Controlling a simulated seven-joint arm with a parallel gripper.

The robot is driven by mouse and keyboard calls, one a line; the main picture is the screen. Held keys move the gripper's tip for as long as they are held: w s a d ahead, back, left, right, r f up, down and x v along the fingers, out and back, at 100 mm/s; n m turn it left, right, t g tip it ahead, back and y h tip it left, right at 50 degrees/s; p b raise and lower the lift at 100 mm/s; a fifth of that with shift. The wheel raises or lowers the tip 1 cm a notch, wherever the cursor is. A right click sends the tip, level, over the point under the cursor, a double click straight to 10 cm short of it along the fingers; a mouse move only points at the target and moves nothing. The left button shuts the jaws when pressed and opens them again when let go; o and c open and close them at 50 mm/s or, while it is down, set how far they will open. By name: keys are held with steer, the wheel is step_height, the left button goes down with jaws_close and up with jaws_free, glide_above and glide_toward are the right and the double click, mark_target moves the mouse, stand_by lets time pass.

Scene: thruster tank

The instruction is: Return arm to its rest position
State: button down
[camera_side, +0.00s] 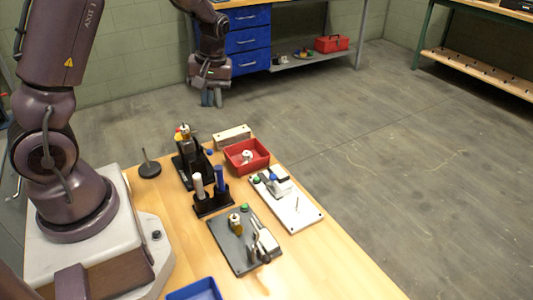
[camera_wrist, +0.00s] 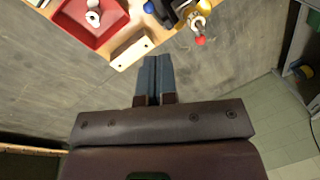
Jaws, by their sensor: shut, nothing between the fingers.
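My gripper (camera_side: 211,98) hangs in the air past the far end of the wooden work table, fingers pointing down. In the wrist view my gripper (camera_wrist: 153,80) shows its two blue-grey fingers together, with nothing between them. The fingers touch no object in either view. Below it in the side view, at the table's far end, stand a black holder (camera_side: 190,165) with a brass-coloured part on top, a wooden block (camera_side: 232,137) and a red bin (camera_side: 246,156) with a white part inside. The block (camera_wrist: 132,49) and the bin (camera_wrist: 84,30) also show in the wrist view.
On the table stand a black rack (camera_side: 213,203) with a white and a blue cylinder, a white plate (camera_side: 300,216) and a dark plate (camera_side: 230,255) with fixtures, a blue bin (camera_side: 196,291) and a black post on a round base (camera_side: 149,169). The floor (camera_side: 380,130) beyond is clear.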

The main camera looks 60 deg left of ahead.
steer(key=s+d+r+m+t, duration=0.3)
steer(key=s+d+r+m, duration=0.2)
steer(key=d+r, duration=0.3)
steer(key=s+d+r+m+t+h, duration=0.1)
steer(key=s+d+r+m+t, duration=0.3)
steer(key=d, duration=0.7)
step_height(320, 180, up, 5)
steer(key=s+m, duration=0.2)
steer(key=m, duration=0.2)
steer(key=shift+t, duration=0.3)
